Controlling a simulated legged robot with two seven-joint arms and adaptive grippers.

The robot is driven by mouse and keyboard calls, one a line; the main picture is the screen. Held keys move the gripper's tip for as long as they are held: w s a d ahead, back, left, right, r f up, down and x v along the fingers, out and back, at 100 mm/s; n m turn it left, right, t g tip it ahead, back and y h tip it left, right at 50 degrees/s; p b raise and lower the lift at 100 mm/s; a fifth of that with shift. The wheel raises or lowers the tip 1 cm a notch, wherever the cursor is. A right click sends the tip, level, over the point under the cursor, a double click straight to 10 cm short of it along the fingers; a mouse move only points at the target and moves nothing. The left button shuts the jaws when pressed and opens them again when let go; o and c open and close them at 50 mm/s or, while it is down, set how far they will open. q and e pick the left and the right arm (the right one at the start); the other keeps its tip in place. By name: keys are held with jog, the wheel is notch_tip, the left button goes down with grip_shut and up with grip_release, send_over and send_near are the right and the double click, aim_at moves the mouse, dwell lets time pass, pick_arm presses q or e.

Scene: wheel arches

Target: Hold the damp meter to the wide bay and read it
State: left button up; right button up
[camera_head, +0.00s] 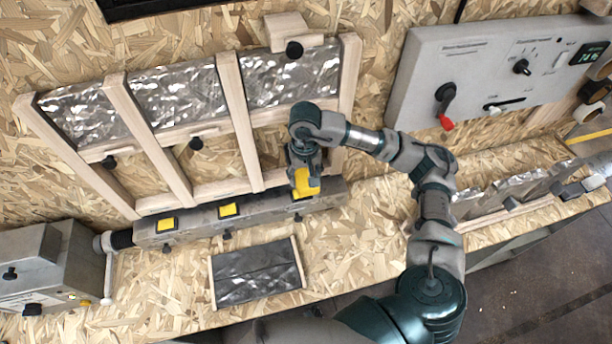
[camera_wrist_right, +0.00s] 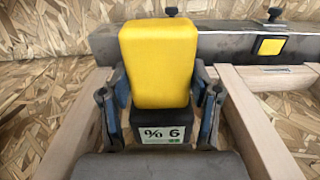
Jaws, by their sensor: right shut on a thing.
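My right gripper (camera_head: 304,160) is shut on the damp meter (camera_head: 307,184), a yellow block with a dark lower part. In the right wrist view the meter (camera_wrist_right: 158,65) sits between the two fingers. Its small pale display (camera_wrist_right: 165,134) shows what looks like "% 6". In the head view the meter is in front of the lower part of the right-hand bay (camera_head: 268,148), which looks the widest between the wooden studs. The gripper and wrist hide part of that bay. I cannot tell whether the meter touches anything behind it. My left gripper is not in view.
A grey rail (camera_head: 190,224) with yellow squares runs under the bays. A dark panel (camera_head: 257,272) lies on the chipboard bench in front. A grey control panel (camera_head: 490,75) with a red-handled lever is at right, and a grey box (camera_head: 42,268) at lower left.

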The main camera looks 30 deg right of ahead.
jog(key=shift+w+r, duration=0.15)
dwell(0.3)
jog(key=shift+s, duration=0.25)
jog(key=s+a+b, duration=0.2)
jog(key=s, duration=0.7)
jog(key=shift+a+f, duration=0.15)
jog(key=shift+f, duration=0.05)
dwell(0.5)
